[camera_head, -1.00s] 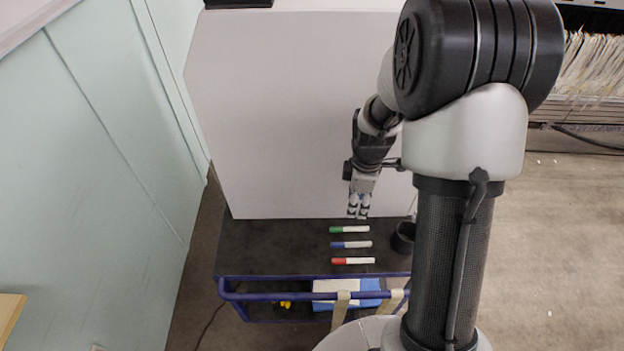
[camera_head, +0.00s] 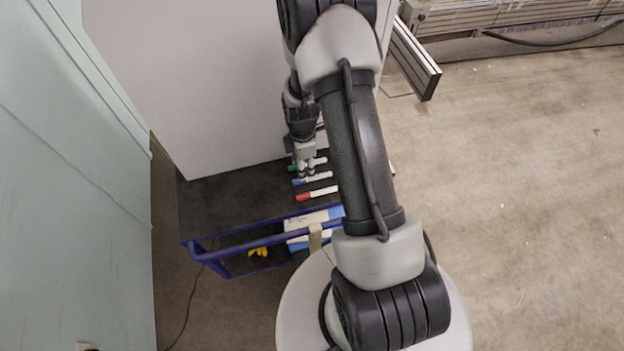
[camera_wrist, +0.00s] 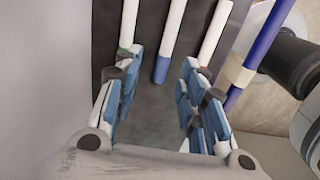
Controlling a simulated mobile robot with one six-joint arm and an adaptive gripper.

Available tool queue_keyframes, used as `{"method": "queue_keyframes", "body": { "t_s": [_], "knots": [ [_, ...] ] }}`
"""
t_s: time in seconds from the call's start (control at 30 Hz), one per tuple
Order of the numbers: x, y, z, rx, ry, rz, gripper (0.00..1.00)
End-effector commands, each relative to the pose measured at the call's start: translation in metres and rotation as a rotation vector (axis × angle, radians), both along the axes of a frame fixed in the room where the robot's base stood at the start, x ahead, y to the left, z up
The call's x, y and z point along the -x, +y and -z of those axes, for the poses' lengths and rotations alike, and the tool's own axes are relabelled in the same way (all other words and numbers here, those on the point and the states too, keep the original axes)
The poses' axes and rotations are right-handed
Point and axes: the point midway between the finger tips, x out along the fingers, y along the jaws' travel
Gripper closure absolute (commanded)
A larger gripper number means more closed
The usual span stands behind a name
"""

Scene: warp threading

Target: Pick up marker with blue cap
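The marker with the blue cap (camera_head: 312,179) lies on the dark cart top, between a green-capped marker (camera_head: 308,163) and a red-capped marker (camera_head: 317,193). In the wrist view its blue cap end (camera_wrist: 161,68) points towards my gripper and shows between the two fingers. My gripper (camera_head: 303,170) is over the capped ends of the markers. In the wrist view my gripper (camera_wrist: 152,95) is open and empty, with its blue-padded fingers apart. The green-capped marker (camera_wrist: 128,25) and the red-capped one (camera_wrist: 214,35) show beyond the left and right fingers, their caps mostly hidden.
The cart top (camera_head: 235,205) is clear to the left of the markers. A blue rail (camera_head: 250,229) runs along its front edge, with a white and blue box (camera_head: 300,226) and a yellow item (camera_head: 258,252) below. A large white panel (camera_head: 190,90) rises behind.

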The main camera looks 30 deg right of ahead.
Motion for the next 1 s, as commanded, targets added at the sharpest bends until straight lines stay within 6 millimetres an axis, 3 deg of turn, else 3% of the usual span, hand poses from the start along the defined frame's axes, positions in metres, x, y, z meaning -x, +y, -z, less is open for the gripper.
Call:
{"method": "queue_keyframes", "body": {
  "t_s": [0.17,0.47,0.7,1.0],
  "knots": [
    [0.002,-0.001,0.011,0.0,0.0,0.001,0.62],
    [0.008,-0.003,0.052,0.0,0.0,0.0,0.62],
    [0.007,-0.003,0.052,0.0,-0.001,0.0,0.63],
    [0.007,-0.003,0.052,0.0,-0.001,0.0,0.83]
  ]
}}
